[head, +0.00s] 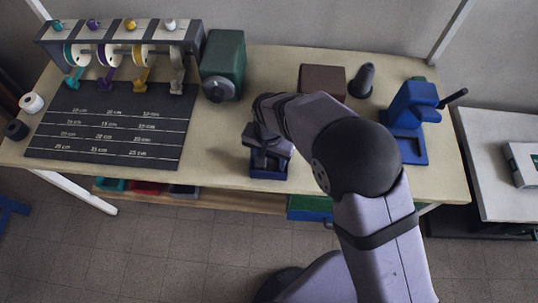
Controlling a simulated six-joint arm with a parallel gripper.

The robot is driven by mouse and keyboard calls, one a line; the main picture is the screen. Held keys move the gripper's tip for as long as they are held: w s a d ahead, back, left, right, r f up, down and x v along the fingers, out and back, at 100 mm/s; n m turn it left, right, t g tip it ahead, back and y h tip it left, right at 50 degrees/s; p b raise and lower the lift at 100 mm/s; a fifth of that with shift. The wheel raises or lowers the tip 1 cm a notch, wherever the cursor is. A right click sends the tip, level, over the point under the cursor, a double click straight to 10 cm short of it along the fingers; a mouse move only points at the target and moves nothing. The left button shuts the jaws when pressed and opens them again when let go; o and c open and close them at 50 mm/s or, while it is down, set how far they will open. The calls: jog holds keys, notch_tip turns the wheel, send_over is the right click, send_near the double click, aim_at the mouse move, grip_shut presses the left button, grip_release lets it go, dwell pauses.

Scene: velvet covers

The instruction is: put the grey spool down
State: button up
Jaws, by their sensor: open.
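My gripper (266,152) points down over a small dark blue box (268,174) at the table's front edge. Its fingers are dark and apart, and my arm hides part of the area around them. I cannot make out a grey spool for certain at or below the fingers. A ribbon rack (120,36) stands at the back left with teal, purple, yellow and grey ribbons. The grey ribbon (177,76) hangs at its right end, where its spool is only partly clear.
A dark measuring mat (112,127) lies before the rack. A green machine (223,62), brown box (322,79), dark grey cone (363,80) and blue press (412,108) stand along the back and right. A white roll (31,103) and a dark roll (16,130) sit at the left edge.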

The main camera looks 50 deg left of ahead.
aim_at(269, 164)
notch_tip(269, 164, up, 12)
jog(key=b, duration=0.3)
jog(key=shift+r, duration=0.15)
jog(key=w+d+m, duration=0.2)
jog(key=w+d, duration=0.6)
jog(key=d, duration=0.4)
jog(key=w+d+m, duration=0.1)
jog(key=w+d, duration=0.6)
jog(key=d, duration=0.5)
jog(key=s+d+f+m, duration=0.1)
jog(key=s+d, duration=0.2)
jog(key=d, duration=0.7)
jog(key=s+d+f+m, duration=0.1)
jog(key=s+d+f, duration=0.1)
jog(key=d, duration=0.9)
jog(key=shift+s+d+f+m, duration=0.2)
jog(key=shift+s+m, duration=0.2)
jog(key=shift+s, duration=0.5)
